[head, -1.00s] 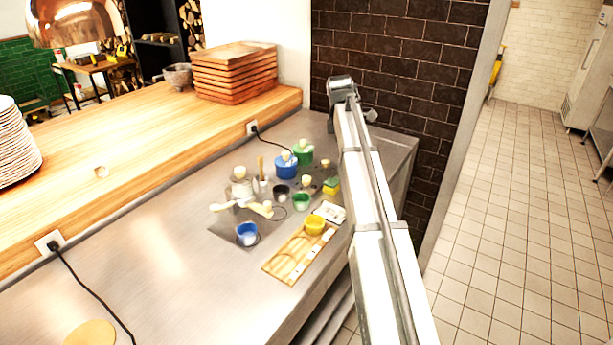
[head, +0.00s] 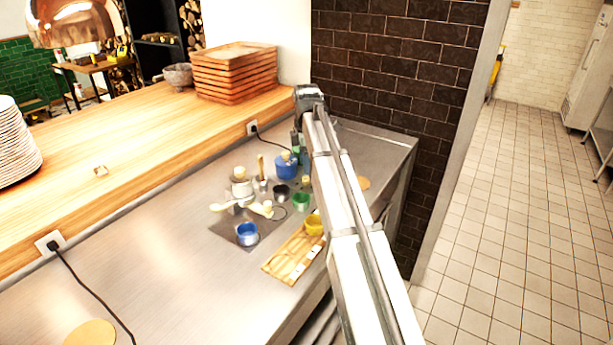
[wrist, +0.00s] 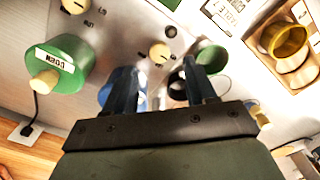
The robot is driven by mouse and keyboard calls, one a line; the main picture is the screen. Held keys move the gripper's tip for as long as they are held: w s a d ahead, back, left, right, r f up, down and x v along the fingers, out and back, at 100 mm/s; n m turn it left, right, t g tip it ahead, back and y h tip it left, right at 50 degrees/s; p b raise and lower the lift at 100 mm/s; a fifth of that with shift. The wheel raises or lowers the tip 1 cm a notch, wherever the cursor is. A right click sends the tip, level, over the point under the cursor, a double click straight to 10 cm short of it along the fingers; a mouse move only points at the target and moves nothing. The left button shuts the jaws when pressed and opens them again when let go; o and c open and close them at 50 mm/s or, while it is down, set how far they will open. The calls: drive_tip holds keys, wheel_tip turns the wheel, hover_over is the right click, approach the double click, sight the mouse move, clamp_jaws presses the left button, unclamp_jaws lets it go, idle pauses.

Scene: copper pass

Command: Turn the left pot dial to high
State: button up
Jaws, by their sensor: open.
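A cream dial (wrist: 160,53) with small dark labels around it, too small to read, sits on the steel panel beside the blue pot (wrist: 112,82). In the head view the blue pot (head: 286,167) is the left of the two pots; the green pot (wrist: 68,62) is mostly hidden there by my arm. A second cream dial (wrist: 75,5) is at the wrist view's top edge. My gripper (wrist: 160,70) is open and empty, its two fingers on either side of the first dial in the picture. I cannot tell whether they touch it.
A green cup (wrist: 212,58) and a dark cup (head: 281,191) stand close to the fingers. A yellow cup (wrist: 290,42) is on a wooden board (head: 284,262). A blue cup (head: 247,234) stands nearer the front.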

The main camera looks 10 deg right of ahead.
sight(307, 178)
drive_tip(key=shift+f, duration=2.8)
clamp_jaws()
